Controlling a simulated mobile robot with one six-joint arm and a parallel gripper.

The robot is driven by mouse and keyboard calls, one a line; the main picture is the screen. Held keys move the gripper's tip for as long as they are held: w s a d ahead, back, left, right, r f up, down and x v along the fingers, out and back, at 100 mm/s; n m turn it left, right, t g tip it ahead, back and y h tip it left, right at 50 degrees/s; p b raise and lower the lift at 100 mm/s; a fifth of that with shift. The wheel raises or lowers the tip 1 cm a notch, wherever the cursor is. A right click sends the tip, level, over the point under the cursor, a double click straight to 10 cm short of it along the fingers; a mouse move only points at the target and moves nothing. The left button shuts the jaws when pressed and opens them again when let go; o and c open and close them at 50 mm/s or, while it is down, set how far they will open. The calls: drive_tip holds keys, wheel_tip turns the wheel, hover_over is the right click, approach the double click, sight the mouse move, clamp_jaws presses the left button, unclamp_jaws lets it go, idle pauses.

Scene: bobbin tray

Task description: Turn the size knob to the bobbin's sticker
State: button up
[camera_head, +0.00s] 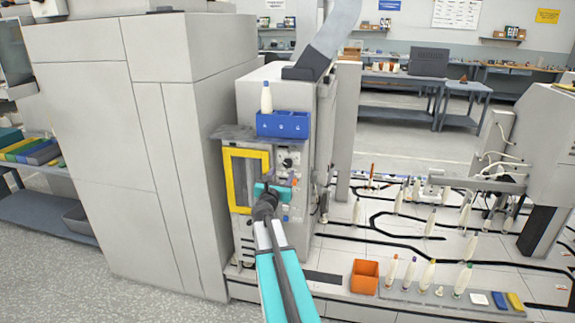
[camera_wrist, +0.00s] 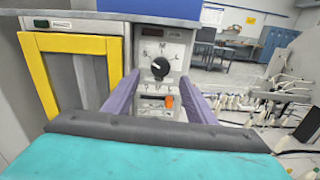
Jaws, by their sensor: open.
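The size knob (camera_wrist: 159,68) is a round black knob on a pale plate on the machine's front panel. It also shows in the head view (camera_head: 288,162); its exact setting is too small to read. A white bobbin (camera_head: 266,98) stands upright at the left of the blue tray (camera_head: 290,125) above the panel.
A yellow-framed window (camera_head: 231,181) is left of the knob. An orange control (camera_wrist: 169,101) sits below it. A large grey cabinet (camera_head: 120,150) stands left. On the right, a conveyor table holds many white bobbins, an orange bin (camera_head: 365,276) and a grey tray (camera_head: 440,297).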

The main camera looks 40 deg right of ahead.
sight(287, 164)
drive_tip(key=shift+p+x, duration=1.05)
drive_tip(key=shift+x, duration=3)
